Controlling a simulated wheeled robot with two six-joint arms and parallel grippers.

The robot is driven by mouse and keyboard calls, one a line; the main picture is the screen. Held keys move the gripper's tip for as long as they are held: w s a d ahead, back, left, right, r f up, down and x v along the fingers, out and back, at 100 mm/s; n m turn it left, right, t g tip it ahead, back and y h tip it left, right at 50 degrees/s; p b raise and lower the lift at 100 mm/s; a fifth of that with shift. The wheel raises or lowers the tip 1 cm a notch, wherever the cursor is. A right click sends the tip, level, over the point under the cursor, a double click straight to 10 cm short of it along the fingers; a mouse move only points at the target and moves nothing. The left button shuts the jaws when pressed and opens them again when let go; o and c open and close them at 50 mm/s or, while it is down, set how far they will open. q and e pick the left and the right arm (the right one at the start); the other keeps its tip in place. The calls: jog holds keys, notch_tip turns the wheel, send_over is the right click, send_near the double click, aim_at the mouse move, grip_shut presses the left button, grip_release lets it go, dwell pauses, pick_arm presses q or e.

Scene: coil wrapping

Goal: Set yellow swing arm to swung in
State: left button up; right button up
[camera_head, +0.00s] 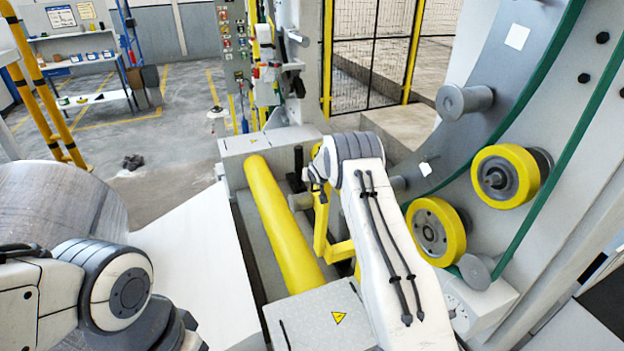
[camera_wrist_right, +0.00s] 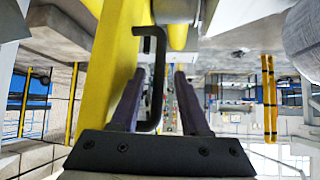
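The yellow swing arm (camera_head: 321,232) is an angular yellow bar beside the lower yellow wheel, partly hidden by my right arm. In the right wrist view its yellow bar (camera_wrist_right: 112,65) fills the left of the centre, with a bent black handle (camera_wrist_right: 153,85) on it. My right gripper (camera_wrist_right: 158,75) is open, its two dark fingers apart, with the handle showing between them, nearer the left finger. I cannot tell whether they touch. In the head view my right wrist hides most of that gripper. My left arm is at the lower left; its gripper is out of view.
A long yellow roller (camera_head: 280,222) lies left of the swing arm. Two yellow wheels, the upper (camera_head: 497,178) and the lower (camera_head: 437,232), sit on the large grey ring (camera_head: 462,138) at right. A big coil (camera_head: 52,210) is at left. Open floor (camera_head: 170,125) lies behind.

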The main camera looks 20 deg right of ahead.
jog(key=shift+s, duration=0.1)
jog(key=shift+s+r+b, duration=0.1)
jog(key=shift+s+b, duration=0.2)
jog(key=shift+b, duration=0.25)
jog(key=b+v, duration=0.4)
jog(key=v, duration=0.6)
jog(key=shift+w+a, duration=0.1)
jog(key=shift+w, duration=0.05)
